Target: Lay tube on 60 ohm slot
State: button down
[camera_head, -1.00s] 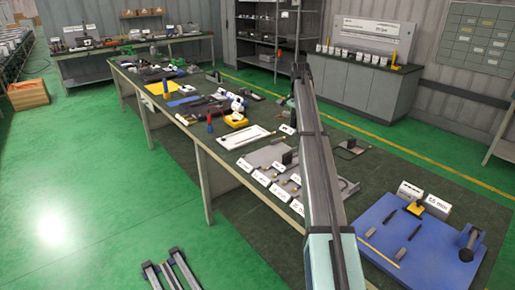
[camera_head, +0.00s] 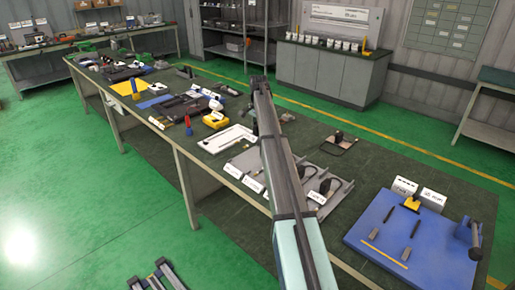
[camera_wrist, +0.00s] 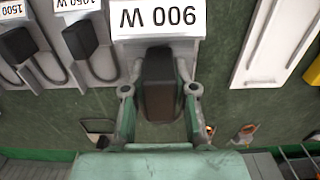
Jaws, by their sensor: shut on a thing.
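In the wrist view my gripper (camera_wrist: 159,92) is shut on an upright black block (camera_wrist: 159,75), in front of a label reading 900 W (camera_wrist: 158,17). The block's lower end is hard to make out. In the head view my arm hides the gripper and what it holds. Dark rods, perhaps tubes, lie on a blue board (camera_head: 365,228) at the right: one at the back left (camera_head: 390,214), one in the middle (camera_head: 415,228) and one nearer the front (camera_head: 406,254). No 60 ohm slot can be read; the board's white label blocks (camera_head: 432,199) are too small.
A thin yellow strip (camera_head: 384,255) lies at the board's front, and a dark lever-like fitting (camera_head: 470,236) stands at its right. A grey plate (camera_head: 336,198) with labelled black blocks lies beside my arm. Green table top is bare between plate and board.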

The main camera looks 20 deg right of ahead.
aim_at(258, 156)
notch_tip(258, 156, down, 11)
jog(key=shift+r+p, duration=0.1)
jog(key=shift+p, duration=1.05)
jog(key=c, duration=0.9)
grip_release()
notch_tip(258, 156, up, 12)
jog(key=b, duration=0.3)
